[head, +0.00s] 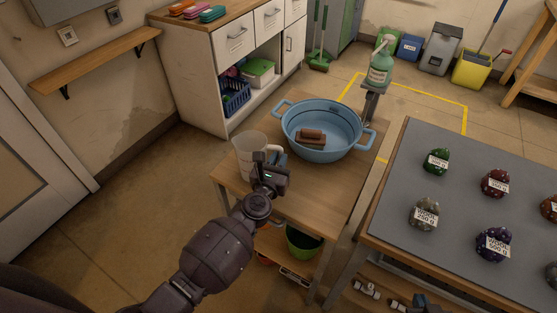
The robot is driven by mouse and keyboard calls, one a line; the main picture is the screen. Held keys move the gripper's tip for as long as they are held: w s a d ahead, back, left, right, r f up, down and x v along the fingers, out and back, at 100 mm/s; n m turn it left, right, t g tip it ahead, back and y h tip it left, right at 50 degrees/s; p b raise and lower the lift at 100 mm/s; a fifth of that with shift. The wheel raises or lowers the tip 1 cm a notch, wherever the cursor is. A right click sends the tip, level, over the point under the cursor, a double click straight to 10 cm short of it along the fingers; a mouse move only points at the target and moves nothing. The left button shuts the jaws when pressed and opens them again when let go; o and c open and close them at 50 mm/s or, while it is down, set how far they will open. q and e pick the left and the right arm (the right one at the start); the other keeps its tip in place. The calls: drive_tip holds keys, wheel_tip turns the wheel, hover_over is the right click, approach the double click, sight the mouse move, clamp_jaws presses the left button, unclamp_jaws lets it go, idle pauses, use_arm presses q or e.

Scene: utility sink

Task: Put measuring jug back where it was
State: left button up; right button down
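The clear measuring jug (249,158) is upright at the left end of the wooden table (309,195), left of the blue basin. Its handle is on the right side. My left gripper (270,158) is at the handle, with its dark fingertips pointing away from me and covering the lower handle. I cannot tell whether the fingers are closed on the handle, or whether the jug's base touches the table. My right gripper is not in view.
The blue basin (325,148) holds a reddish-brown block (311,137). A green pump bottle (380,71) stands behind it on a grey bracket. Bare floor lies left of the wooden table.

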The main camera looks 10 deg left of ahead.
use_arm(q)
drive_tip(key=o, duration=0.4)
drive_tip(key=shift+s+r, duration=0.15)
drive_tip(key=shift+r, duration=0.1)
drive_tip(key=s, duration=0.4)
drive_tip(key=s+a, duration=0.1)
drive_tip(key=s, duration=0.6)
drive_tip(key=shift+s+a, duration=0.35)
drive_tip(key=shift+a, duration=0.05)
